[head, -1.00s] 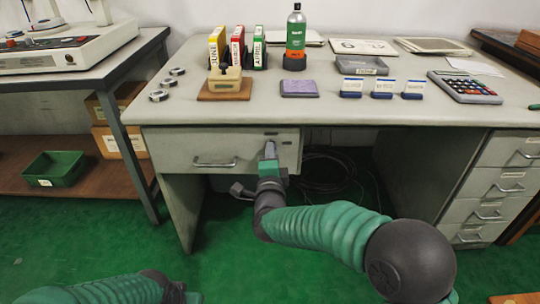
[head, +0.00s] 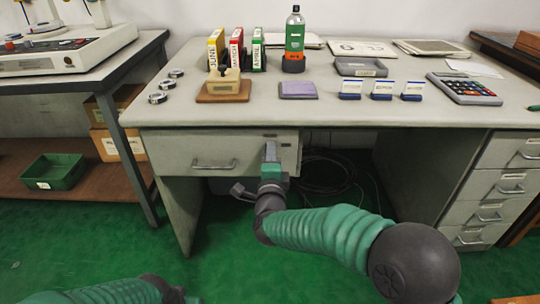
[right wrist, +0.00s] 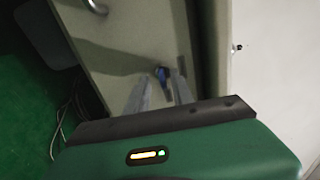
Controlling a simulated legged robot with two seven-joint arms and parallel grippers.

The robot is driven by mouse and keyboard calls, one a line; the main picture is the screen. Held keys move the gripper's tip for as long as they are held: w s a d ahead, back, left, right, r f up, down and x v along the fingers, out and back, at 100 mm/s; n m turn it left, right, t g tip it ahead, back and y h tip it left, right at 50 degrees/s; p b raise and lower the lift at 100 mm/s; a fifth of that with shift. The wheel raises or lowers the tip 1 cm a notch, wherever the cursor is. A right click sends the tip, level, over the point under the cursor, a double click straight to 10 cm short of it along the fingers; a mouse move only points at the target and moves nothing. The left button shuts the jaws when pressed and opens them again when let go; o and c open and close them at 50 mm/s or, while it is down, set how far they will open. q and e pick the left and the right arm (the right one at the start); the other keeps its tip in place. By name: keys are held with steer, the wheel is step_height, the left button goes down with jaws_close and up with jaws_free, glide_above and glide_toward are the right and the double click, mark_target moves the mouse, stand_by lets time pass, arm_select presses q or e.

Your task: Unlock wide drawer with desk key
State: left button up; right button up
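The wide drawer (head: 235,163) is shut under the left part of the desk, with a metal handle (head: 214,167) on its front. My right gripper (head: 270,150) points at the right end of the drawer front. In the right wrist view its two fingers (right wrist: 162,76) stand apart, with a small blue piece (right wrist: 161,73), likely the desk key, between the tips against the drawer front. I see a gap beside it, so the fingers do not look closed on it. The lock is hidden. Of my left arm, only the sleeve and dark wrist show at the bottom left; its fingertips are out of frame.
The desk top (head: 230,112) holds binders, a bottle (head: 294,38), a purple pad (head: 298,90), stamps, a grey tray (head: 360,68) and a calculator (head: 464,88). A side drawer stack (head: 490,190) stands right. Cables (head: 325,172) lie under the desk.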

steer(key=shift+s+a+r, duration=0.1)
steer(key=shift+r, duration=0.05)
steer(key=s+p, duration=0.6)
steer(key=s, duration=1)
steer(key=shift+s, duration=0.35)
